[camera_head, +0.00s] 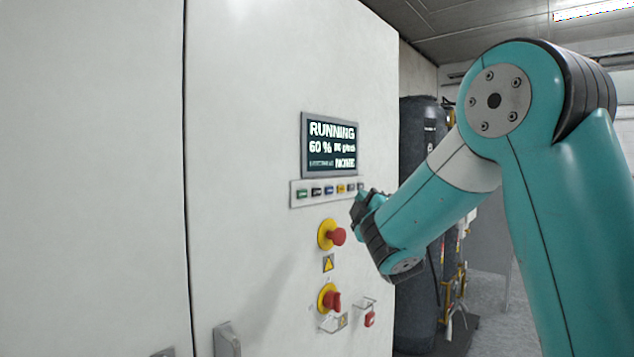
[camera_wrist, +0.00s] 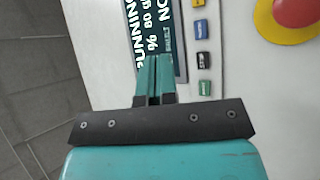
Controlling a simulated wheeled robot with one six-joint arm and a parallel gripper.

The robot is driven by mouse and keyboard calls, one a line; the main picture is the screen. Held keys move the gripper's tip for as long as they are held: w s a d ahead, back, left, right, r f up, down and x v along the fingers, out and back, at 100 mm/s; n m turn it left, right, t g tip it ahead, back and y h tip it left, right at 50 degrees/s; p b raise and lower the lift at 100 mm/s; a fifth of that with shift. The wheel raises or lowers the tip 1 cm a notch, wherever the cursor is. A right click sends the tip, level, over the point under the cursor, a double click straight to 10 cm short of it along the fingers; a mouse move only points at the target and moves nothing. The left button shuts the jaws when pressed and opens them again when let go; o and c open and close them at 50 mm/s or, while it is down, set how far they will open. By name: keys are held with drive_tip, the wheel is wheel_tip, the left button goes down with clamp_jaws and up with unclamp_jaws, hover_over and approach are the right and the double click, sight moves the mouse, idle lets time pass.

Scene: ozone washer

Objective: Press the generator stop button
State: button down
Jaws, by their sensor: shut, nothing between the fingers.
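A strip of small coloured buttons (camera_head: 328,199) is on the white cabinet, under the display. From left to right it has a green (camera_head: 303,193), a black (camera_head: 316,191), a blue (camera_head: 328,189) and a yellow button (camera_head: 340,188), then more partly covered by my gripper. The labels are too small to read, so I cannot tell which is stop. The wrist view shows the green (camera_wrist: 205,87), black (camera_wrist: 203,60) and blue (camera_wrist: 201,28) buttons right of my gripper (camera_wrist: 155,58). My gripper is shut and empty; its tips overlap the display in that view.
The display (camera_head: 331,145) reads RUNNING. Below the strip are a red emergency knob on yellow (camera_head: 337,236) and a red rotary switch on yellow (camera_head: 333,301). A padlock-like red tag (camera_head: 370,319) hangs lower right. A dark tank (camera_head: 419,260) stands beyond the cabinet edge.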

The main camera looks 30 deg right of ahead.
drive_tip(key=shift+w, duration=0.1)
idle(0.3)
drive_tip(key=w+a, duration=0.3)
drive_tip(key=w, duration=0.5)
drive_tip(key=shift+w, duration=0.1)
idle(2.0)
drive_tip(key=shift+w+a, duration=0.15)
drive_tip(key=shift+w, duration=0.2)
drive_tip(key=shift+w+a, duration=0.15)
drive_tip(key=shift+w, duration=0.15)
idle(0.6)
idle(0.4)
drive_tip(key=shift+s+d+b, duration=0.3)
drive_tip(key=shift+s+b, duration=0.05)
drive_tip(key=shift+s, duration=0.4)
drive_tip(key=shift+s+d, duration=0.3)
drive_tip(key=shift+s, duration=0.5)
drive_tip(key=shift+s+d, duration=0.25)
drive_tip(key=shift+s, duration=0.5)
drive_tip(key=shift+s+d, duration=0.3)
drive_tip(key=shift+s, duration=0.5)
